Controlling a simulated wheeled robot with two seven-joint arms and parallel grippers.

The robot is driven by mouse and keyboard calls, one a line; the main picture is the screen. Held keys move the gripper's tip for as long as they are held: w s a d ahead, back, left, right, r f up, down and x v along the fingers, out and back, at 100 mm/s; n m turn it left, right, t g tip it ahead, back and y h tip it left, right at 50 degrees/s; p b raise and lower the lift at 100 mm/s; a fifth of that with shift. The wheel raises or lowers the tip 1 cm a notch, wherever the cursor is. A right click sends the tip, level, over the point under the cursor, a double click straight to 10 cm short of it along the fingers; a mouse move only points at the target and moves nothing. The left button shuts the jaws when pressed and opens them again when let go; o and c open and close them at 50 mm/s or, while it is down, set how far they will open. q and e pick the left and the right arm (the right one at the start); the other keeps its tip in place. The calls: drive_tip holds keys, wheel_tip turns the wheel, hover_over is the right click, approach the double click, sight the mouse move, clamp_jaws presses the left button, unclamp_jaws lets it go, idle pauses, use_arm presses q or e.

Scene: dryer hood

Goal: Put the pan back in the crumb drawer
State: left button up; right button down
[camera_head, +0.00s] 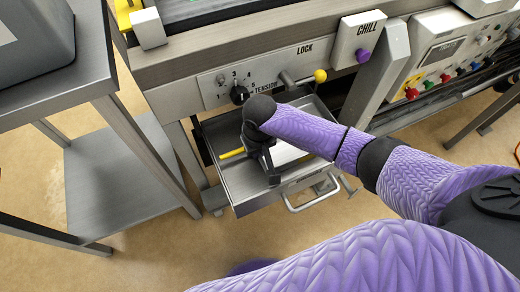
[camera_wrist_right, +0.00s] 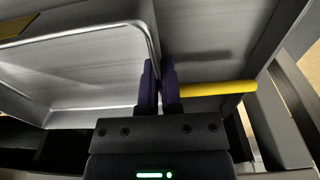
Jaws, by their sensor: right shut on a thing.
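The crumb drawer (camera_head: 243,190) is a grey metal tray, pulled out below the machine front, with a wire handle (camera_head: 312,196) on its front. The pan (camera_head: 285,153) is shiny metal and appears within the drawer's outline, partly hidden by my right arm. Its yellow handle (camera_head: 231,153) sticks out to the left. In the right wrist view, the fingers (camera_wrist_right: 160,85) close between the pan (camera_wrist_right: 85,78) and the free end of the yellow handle (camera_wrist_right: 225,88). Whether the pan touches the drawer floor is unclear.
Above the drawer is a machine panel (camera_head: 212,91) with a black tension knob (camera_head: 239,95) and a yellow-tipped lock lever (camera_head: 319,76). A grey-topped metal table (camera_head: 60,85) with a lower shelf stands left of the drawer. A slanted grey post (camera_head: 376,80) stands at right.

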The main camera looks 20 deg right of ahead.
drive_tip(key=shift+f, duration=0.15)
drive_tip(key=c, duration=0.8)
unclamp_jaws()
use_arm(q)
drive_tip(key=shift+w+d, duration=0.15)
drive_tip(key=shift+d, duration=0.2)
drive_tip(key=w+d+r+t+p, duration=0.1)
drive_tip(key=w+d+r+p, duration=0.1)
drive_tip(key=r+p, duration=0.4)
drive_tip(key=shift+w+d+r+h+p, duration=0.3)
drive_tip(key=shift+w+d+r+p, duration=0.1)
drive_tip(key=shift+w+p, duration=0.2)
use_arm(e)
wheel_tip(320, 180, up, 12)
drive_tip(key=shift+s, duration=0.45)
